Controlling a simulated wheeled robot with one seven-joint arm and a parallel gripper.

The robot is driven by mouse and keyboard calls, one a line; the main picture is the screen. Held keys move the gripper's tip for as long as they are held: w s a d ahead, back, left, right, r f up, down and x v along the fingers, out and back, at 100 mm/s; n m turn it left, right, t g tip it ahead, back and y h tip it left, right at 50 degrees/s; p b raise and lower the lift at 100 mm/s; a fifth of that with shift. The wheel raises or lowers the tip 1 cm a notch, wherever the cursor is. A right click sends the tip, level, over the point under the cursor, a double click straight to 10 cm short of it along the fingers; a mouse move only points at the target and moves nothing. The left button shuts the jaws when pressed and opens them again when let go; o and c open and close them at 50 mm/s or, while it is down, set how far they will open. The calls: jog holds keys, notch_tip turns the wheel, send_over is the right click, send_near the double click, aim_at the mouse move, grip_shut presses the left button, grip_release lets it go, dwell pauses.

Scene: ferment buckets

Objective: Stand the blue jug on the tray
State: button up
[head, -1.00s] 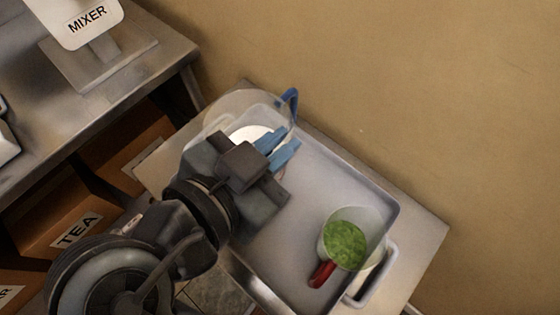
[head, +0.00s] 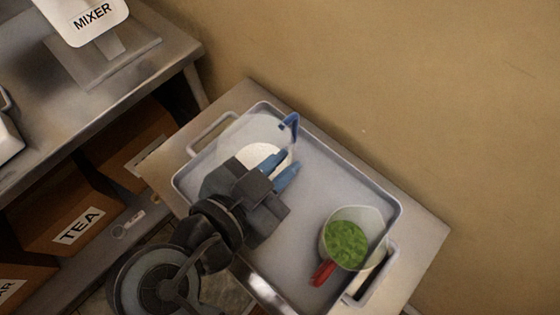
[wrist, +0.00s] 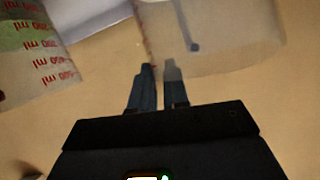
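The blue jug (head: 233,145) is a clear vessel with a blue handle (head: 291,122) and white contents. It appears upright over the back left of the grey tray (head: 345,166); I cannot tell whether its base touches the tray. My gripper (head: 280,169) has its two blue fingers close together at the jug's near side. In the wrist view my gripper (wrist: 160,68) has the jug's clear wall (wrist: 225,45) at its fingertips, apparently pinched between them. My gripper hides part of the jug in the head view.
A clear jug with green contents (head: 347,244) and a red handle stands at the tray's right end. The tray lies on a small table (head: 425,238) by the wall. A metal bench with a mixer (head: 85,20) is at the left. The tray's middle is clear.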

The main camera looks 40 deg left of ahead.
jog(key=o, duration=0.4)
jog(key=shift+c, duration=0.2)
jog(key=shift+r, duration=0.15)
jog(key=b+v, duration=0.1)
jog(key=v, duration=1.1)
